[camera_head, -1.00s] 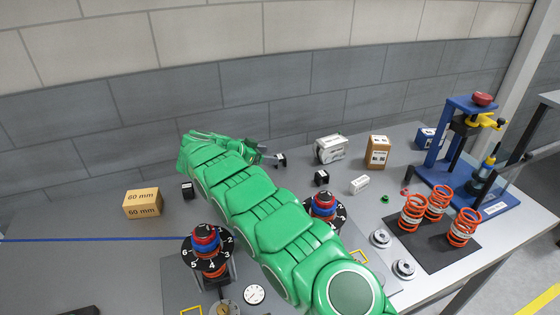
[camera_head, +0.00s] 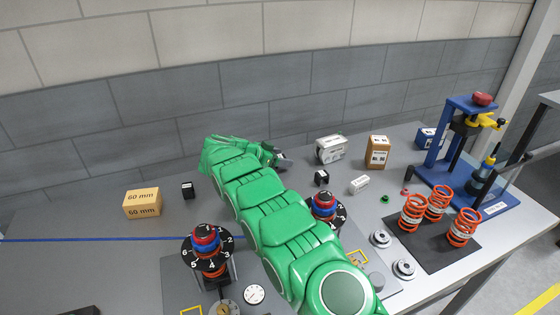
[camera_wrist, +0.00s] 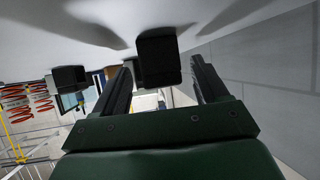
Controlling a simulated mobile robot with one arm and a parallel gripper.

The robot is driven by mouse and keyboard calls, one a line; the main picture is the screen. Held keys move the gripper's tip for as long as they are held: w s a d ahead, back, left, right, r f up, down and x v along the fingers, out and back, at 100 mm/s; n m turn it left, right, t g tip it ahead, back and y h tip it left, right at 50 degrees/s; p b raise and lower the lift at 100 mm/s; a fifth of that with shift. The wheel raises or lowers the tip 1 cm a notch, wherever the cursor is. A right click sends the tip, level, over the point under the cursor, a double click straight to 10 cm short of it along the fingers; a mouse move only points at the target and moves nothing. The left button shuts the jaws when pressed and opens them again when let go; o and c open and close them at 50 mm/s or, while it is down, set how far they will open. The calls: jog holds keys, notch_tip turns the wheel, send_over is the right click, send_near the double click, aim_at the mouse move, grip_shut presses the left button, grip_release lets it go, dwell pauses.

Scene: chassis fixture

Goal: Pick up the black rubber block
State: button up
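My gripper (camera_wrist: 162,62) is open in the wrist view, one dark finger on each side. A black block (camera_wrist: 158,58) sits between the fingertips, with a gap visible on both sides. How deep it lies between the fingers is hard to tell. In the head view my gripper (camera_head: 277,157) is low over the table, and the block there is mostly hidden by it. Two more small black blocks stand on the table: one with a white label (camera_head: 188,190) at left, another (camera_head: 321,177) to the right of my gripper. A black block (camera_wrist: 68,78) also shows at left in the wrist view.
A tan 60 mm box (camera_head: 142,203) stands at left. A white-grey box (camera_head: 330,149), a brown box (camera_head: 377,152) and a white block (camera_head: 359,184) stand right of my gripper. Orange springs (camera_head: 437,202) and a blue press (camera_head: 470,155) are farther right. The wall is close behind.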

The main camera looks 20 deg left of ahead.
grip_shut()
notch_tip(320, 180, up, 9)
jog(key=shift+f, duration=0.1)
jog(key=shift+s+a+r, duration=0.1)
jog(key=shift+r, duration=0.3)
jog(key=s+a+n+y, duration=0.2)
jog(key=s+a, duration=0.5)
jog(key=s, duration=0.2)
jog(key=s+a+n+t+y, duration=0.1)
jog(key=s+a+n+y, duration=0.1)
jog(key=s+a, duration=0.5)
jog(key=s, duration=0.3)
jog(key=shift+s+a+r+t, duration=0.2)
jog(key=shift+s+r+t, duration=0.1)
jog(key=shift+r, duration=0.05)
